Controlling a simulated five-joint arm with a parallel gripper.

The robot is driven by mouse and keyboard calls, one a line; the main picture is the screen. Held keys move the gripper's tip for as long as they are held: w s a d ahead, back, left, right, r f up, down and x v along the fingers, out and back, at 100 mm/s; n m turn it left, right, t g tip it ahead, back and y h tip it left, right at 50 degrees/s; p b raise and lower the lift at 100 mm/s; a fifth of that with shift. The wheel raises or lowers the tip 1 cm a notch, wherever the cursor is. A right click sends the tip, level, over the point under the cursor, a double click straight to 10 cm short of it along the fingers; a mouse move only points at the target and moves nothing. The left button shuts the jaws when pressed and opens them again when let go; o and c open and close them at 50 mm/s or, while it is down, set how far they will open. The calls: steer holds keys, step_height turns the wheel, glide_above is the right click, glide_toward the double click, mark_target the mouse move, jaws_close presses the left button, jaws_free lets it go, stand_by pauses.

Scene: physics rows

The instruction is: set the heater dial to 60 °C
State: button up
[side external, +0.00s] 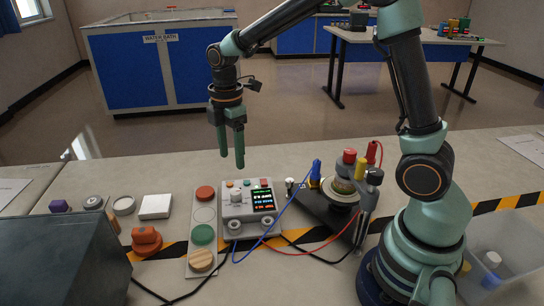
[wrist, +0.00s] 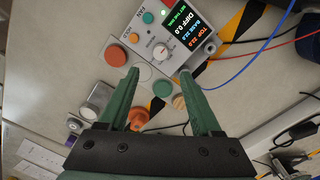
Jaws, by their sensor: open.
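The heater control box (side external: 236,212) is pale grey and lies on the bench, with a small lit screen (side external: 264,199). Its dial (side external: 236,196) is a pale round knob left of the screen. In the wrist view the dial (wrist: 160,52) shows a red pointer mark; its scale is too small to read. The screen (wrist: 188,38) shows a DIFF line of 0.0 and BASE and TOP lines that look like 22.0. My gripper (side external: 232,165) is open and empty, pointing down above the box and apart from the dial. In the wrist view its fingertips (wrist: 160,71) frame the dial's near side.
A strip with coloured discs (side external: 203,235) lies left of the box. An apparatus with coloured posts (side external: 345,190) stands right, joined by blue and red wires (side external: 296,248). A dark box (side external: 65,260) stands front left. An orange knob-like piece (side external: 146,240) lies near it.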

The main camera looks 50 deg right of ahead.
mark_target(236, 191)
step_height(236, 191, down, 10)
steer(key=shift+f, duration=0.25)
steer(key=shift+c, duration=0.3)
jaws_close()
